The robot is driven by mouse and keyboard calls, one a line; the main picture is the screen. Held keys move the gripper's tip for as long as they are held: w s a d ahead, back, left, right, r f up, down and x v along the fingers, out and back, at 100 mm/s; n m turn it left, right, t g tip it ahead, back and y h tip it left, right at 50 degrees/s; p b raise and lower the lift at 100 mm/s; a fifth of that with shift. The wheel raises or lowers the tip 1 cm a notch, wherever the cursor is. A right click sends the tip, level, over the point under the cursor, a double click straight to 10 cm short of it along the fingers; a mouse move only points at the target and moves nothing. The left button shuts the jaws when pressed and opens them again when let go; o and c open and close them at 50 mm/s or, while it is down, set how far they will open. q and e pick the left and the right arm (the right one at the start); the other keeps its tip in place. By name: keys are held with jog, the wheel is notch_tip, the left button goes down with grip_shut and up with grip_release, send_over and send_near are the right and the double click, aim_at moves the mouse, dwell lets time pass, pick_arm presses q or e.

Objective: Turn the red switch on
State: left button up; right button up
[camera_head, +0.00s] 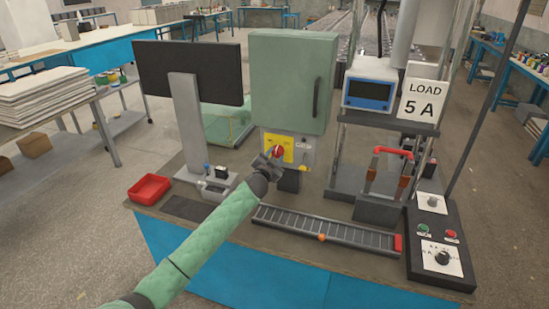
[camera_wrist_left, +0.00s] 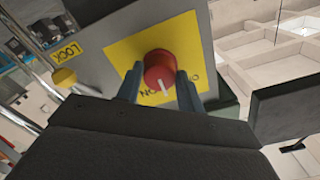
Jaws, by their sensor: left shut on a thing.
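The red switch (camera_head: 278,151) is a round knob on a yellow plate (camera_head: 288,141) on the grey panel below a green cabinet. In the left wrist view the red knob (camera_wrist_left: 158,71) sits between my left gripper's two fingers, and its white mark points down toward the lettering "ON", partly hidden by a finger. The yellow plate (camera_wrist_left: 186,30) shows around it. My left gripper (camera_head: 270,157) reaches the panel from the front and is shut on the knob; it also shows in the left wrist view (camera_wrist_left: 160,85). My right gripper is not in view.
The green cabinet (camera_head: 292,80) stands above the panel. A dark monitor (camera_head: 190,70) and red tray (camera_head: 150,189) are to the left. A "LOAD 5 A" sign (camera_head: 422,100) and black control box (camera_head: 438,240) are right.

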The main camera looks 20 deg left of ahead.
pick_arm(q)
jog(key=m, duration=0.3)
jog(key=shift+m, duration=0.4)
jog(key=shift+r+m, duration=0.1)
jog(key=shift+m, duration=1.1)
jog(key=shift+m+p, duration=0.3)
jog(key=shift+m, duration=1.1)
jog(key=o, duration=0.7)
jog(key=shift+o, duration=1.4)
jog(key=shift+s, duration=0.5)
jog(key=s+b, duration=0.2)
jog(key=s, duration=0.4)
jog(key=shift+s, duration=0.4)
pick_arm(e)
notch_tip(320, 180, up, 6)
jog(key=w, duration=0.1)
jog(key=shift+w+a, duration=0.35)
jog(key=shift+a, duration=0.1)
